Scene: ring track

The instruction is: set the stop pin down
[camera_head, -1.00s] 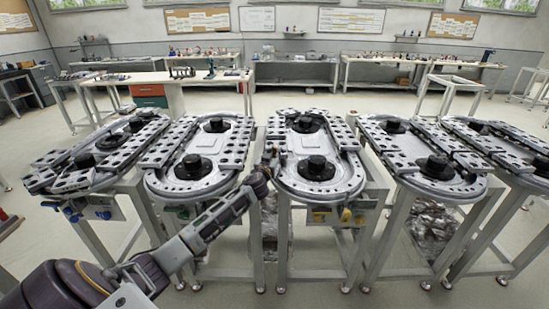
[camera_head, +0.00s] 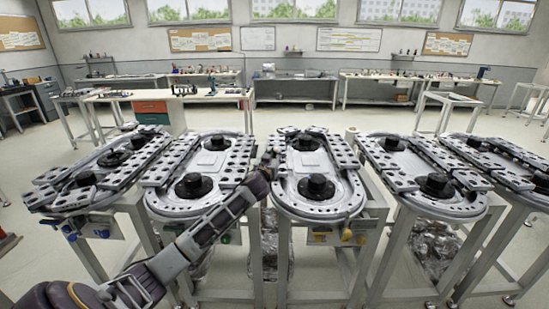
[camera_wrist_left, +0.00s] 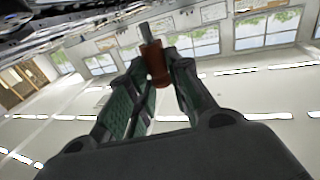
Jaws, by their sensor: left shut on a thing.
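My left gripper (camera_head: 268,165) reaches in from the lower left in the head view, in front of the gap between two oval ring tracks, one at the centre (camera_head: 318,207) and one to its left (camera_head: 180,208). In the left wrist view the green-padded fingers are shut on the stop pin (camera_wrist_left: 155,63), a brown cylinder with a thin grey metal tip. The pin is too small to make out in the head view. My right gripper is not in view.
More oval tracks on metal stands stand to the left (camera_head: 62,200) and right (camera_head: 432,192), with black hubs and perforated plates on top. Narrow gaps separate the stands. Workbenches line the far wall, with open floor before them.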

